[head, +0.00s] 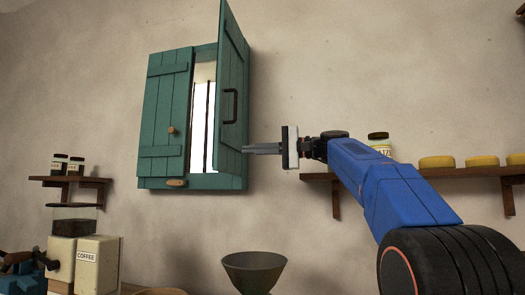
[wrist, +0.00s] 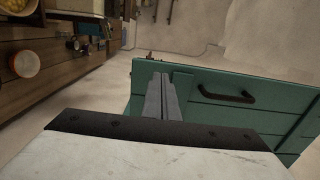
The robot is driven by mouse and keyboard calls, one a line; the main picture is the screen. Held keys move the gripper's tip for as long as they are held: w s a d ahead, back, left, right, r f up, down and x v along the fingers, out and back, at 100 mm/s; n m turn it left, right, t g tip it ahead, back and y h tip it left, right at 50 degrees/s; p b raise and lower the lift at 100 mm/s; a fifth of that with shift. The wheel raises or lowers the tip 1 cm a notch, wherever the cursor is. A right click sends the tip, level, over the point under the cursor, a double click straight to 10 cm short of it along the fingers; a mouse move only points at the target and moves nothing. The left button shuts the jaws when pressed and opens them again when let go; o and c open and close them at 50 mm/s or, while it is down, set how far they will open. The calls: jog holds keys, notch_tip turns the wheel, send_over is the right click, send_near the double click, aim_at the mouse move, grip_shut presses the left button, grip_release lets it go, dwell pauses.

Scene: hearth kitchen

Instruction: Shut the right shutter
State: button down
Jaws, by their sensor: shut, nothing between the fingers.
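The right shutter (head: 234,85) is a teal plank panel standing open, swung out from the wall, with a dark bar handle on its face. It also shows in the wrist view (wrist: 215,118), with the handle (wrist: 220,93) right of my fingers. The left shutter (head: 164,110) lies flat across the left of the window, with a small wooden knob. A bright gap with dark bars shows between them. My gripper (head: 246,149) is shut and empty, its fingertips beside the lower part of the right shutter. I cannot tell whether they touch it.
A wooden shelf (head: 445,173) with a jar and yellow rounds runs along the wall behind my arm. A small shelf (head: 68,181) with jars is at left. A funnel-shaped bowl (head: 253,270) and a coffee box (head: 97,263) stand below. The wall above my arm is clear.

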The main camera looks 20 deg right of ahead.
aim_at(218, 151)
jog(key=x, duration=0.8)
dwell(0.4)
